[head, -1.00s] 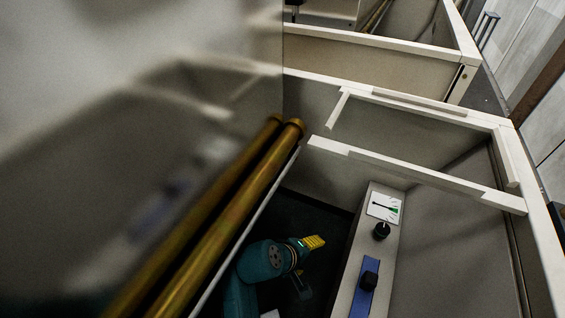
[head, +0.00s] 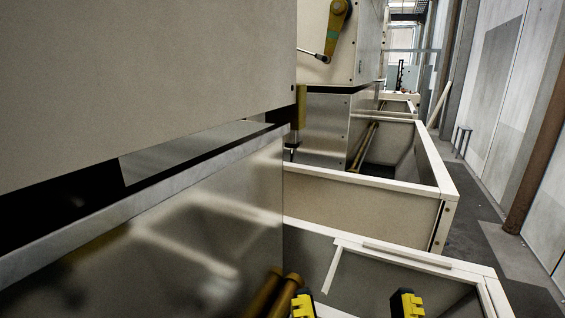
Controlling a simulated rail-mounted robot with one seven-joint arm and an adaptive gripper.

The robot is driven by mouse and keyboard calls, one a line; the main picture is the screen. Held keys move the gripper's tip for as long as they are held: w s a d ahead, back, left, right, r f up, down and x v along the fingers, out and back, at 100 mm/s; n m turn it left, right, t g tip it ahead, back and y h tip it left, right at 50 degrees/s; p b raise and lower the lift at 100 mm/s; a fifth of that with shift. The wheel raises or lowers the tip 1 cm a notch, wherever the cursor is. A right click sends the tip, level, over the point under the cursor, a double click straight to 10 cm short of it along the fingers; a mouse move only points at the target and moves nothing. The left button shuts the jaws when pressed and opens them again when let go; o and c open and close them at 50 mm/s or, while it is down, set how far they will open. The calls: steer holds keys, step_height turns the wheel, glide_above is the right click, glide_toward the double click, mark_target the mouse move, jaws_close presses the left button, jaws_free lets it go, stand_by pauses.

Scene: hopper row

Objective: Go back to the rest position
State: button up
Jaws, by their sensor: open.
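My gripper (head: 354,302) shows at the bottom edge of the head view. Its two yellow and black fingers stand wide apart with nothing between them. The rest of my arm is below the frame. The fingers appear in front of the near open bin (head: 392,250), which has a pale rim and grey inner walls.
Two brass-coloured pipes (head: 279,292) lie left of the gripper. A large pale hopper housing (head: 140,80) fills the left. A second bin (head: 370,208) and another machine with a brass lever (head: 336,32) stand beyond.

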step_height(320, 180, up, 27)
steer(key=p, duration=2.4)
step_height(320, 180, down, 18)
steer(key=b, duration=1.8)
